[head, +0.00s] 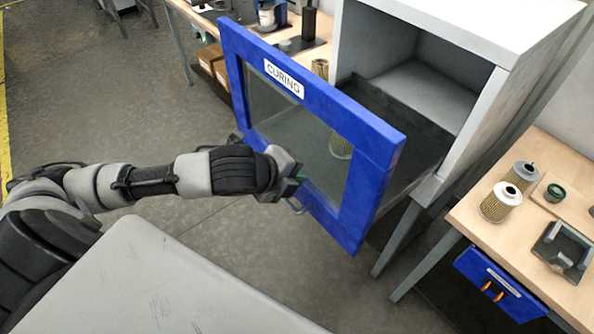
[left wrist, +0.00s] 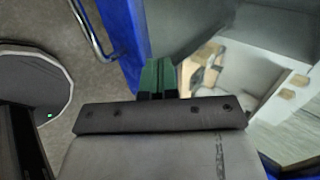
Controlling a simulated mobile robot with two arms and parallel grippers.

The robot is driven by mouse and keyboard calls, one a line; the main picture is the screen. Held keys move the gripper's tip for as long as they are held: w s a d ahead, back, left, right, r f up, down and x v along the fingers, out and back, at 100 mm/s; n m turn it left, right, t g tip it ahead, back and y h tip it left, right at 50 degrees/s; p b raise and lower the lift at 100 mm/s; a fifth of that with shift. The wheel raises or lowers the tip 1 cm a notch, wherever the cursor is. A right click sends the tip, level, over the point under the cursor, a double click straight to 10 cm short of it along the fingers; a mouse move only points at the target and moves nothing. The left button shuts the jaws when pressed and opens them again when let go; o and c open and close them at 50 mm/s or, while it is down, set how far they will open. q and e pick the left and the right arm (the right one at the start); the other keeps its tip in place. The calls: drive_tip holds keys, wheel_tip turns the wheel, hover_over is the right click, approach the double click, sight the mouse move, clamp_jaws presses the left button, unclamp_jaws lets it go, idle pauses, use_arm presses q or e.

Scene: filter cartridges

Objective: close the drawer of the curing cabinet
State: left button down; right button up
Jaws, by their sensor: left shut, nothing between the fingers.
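The curing cabinet (head: 520,40) is a pale box on legs at the upper right. Its drawer (head: 385,152) is pulled out, with a blue framed front, a clear window and a "CURING" label. A metal handle (head: 297,207) is on the lower part of the front; the handle also shows in the left wrist view (left wrist: 92,32). My left gripper (head: 298,180) is shut and empty, close against the front near the handle. Its green fingertips (left wrist: 158,76) are beside the blue frame; contact is unclear. A filter cartridge (head: 341,146) shows through the window. My right gripper is out of view.
A bench (head: 450,215) at the right holds filter cartridges (head: 500,202), a green ring (head: 555,193) and a dark holder (head: 562,247). A blue drawer (head: 500,283) hangs below it. Another bench (head: 205,12) stands behind, with boxes (head: 211,58) underneath. Grey floor is clear at left.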

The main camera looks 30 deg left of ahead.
use_arm(q)
drive_tip(key=shift+w+d, duration=0.15)
drive_tip(key=shift+w, duration=0.15)
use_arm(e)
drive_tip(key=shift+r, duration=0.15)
use_arm(q)
drive_tip(key=shift+w, duration=0.15)
